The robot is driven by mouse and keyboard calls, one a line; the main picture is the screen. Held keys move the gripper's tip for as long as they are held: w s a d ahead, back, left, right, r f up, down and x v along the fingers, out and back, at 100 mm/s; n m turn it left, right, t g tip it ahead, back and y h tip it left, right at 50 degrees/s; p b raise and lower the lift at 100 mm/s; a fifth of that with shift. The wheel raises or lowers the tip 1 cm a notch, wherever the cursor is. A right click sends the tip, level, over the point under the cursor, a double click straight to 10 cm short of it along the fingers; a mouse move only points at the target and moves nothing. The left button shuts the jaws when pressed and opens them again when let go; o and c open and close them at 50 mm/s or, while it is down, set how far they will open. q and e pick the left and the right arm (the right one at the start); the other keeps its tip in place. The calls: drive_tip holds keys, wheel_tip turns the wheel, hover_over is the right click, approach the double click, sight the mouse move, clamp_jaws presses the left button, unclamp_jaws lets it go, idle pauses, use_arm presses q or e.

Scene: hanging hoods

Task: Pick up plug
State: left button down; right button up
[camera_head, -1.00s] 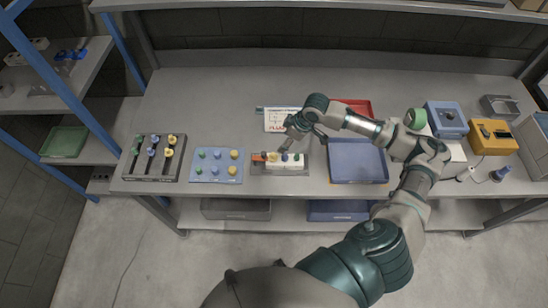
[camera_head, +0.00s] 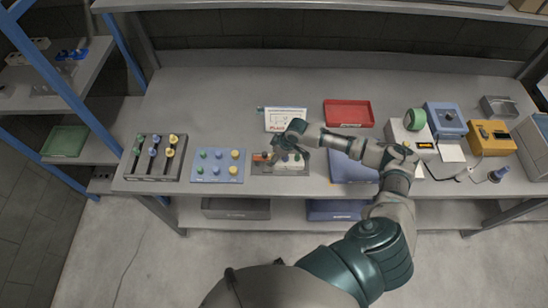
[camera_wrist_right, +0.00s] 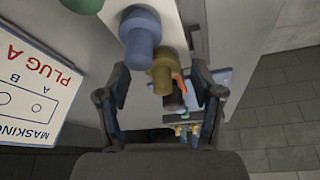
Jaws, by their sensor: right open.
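My right gripper (camera_head: 279,151) is above the grey fixture (camera_head: 300,170) with the white block and largely covers it. In the right wrist view my right gripper (camera_wrist_right: 163,105) is open. A yellow plug (camera_wrist_right: 162,72) shows between its fingers, toward the far side; I cannot tell whether they touch it. A blue plug (camera_wrist_right: 140,38) stands beside it on the white block (camera_wrist_right: 172,28), with a green plug (camera_wrist_right: 82,4) at the top edge. More plugs stand on a blue board (camera_head: 218,178) and a dark rack (camera_head: 150,172) to the left. My left gripper is not in view.
A masking card (camera_head: 286,118) stands behind the fixture. A blue tray (camera_head: 345,170) lies to its right, partly under my arm. A red tray (camera_head: 348,113) and several devices, including a yellow one (camera_head: 491,136), are further right. The back of the bench is clear.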

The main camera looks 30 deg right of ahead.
drive_tip(key=c, duration=1)
drive_tip(key=shift+r, duration=0.15)
